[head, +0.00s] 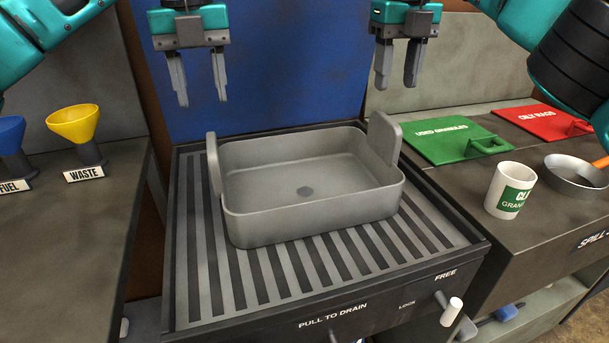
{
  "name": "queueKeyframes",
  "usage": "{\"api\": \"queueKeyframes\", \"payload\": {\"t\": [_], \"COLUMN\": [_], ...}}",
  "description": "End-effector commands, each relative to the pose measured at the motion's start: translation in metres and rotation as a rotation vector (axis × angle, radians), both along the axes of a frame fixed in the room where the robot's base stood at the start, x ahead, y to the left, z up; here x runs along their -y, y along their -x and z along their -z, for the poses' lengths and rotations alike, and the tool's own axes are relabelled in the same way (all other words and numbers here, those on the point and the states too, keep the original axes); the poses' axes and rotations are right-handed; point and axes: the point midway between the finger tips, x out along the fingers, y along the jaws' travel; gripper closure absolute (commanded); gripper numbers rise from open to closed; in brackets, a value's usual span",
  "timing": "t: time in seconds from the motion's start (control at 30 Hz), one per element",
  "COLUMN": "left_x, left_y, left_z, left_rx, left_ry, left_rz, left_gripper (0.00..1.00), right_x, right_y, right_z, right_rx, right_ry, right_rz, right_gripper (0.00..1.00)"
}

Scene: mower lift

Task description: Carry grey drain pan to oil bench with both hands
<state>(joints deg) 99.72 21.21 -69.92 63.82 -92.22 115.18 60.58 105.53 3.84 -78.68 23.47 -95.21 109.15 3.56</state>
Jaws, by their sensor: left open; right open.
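The grey drain pan (312,222) sits on a slatted dark tray top (300,282), turned slightly. It is a shallow open box with an upright tab at its left end and another at its right end; a dark round spot shows on its floor. My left gripper (201,97) is open and empty, above and behind the pan's left tab. My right gripper (398,82) is open and empty, above and behind the right tab. Neither gripper touches the pan. No surface in view is labelled as the oil bench.
Left counter holds a yellow WASTE funnel (74,124) and a blue FUEL funnel (12,134). Right counter holds a green lid (450,139), red lid (545,121), white mug (510,190) and metal scoop (575,172). A blue panel (290,75) stands behind. A white-tipped lever (451,311) is in front.

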Motion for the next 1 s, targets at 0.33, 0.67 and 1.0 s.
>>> {"api": "queueKeyframes", "payload": {"t": [0.33, 0.67, 1.0], "left_x": [0.000, 0.000, 0.000], "left_y": [0.001, 0.001, 0.000], "left_z": [0.034, 0.097, 0.128], "left_rx": [-0.005, -0.004, 0.001], "left_ry": [0.003, 0.002, 0.002], "left_rz": [0.002, 0.002, 0.002], "left_gripper": [0.53, 0.53, 0.53], "right_x": [0.000, 0.000, 0.000], "right_y": [0.000, 0.000, 0.000], "right_z": [0.034, 0.097, 0.128], "right_rx": [-0.004, -0.003, -0.001], "right_ry": [-0.002, -0.003, -0.003], "right_rz": [-0.003, -0.001, -0.001], "right_gripper": [0.53, 0.53, 0.53]}}
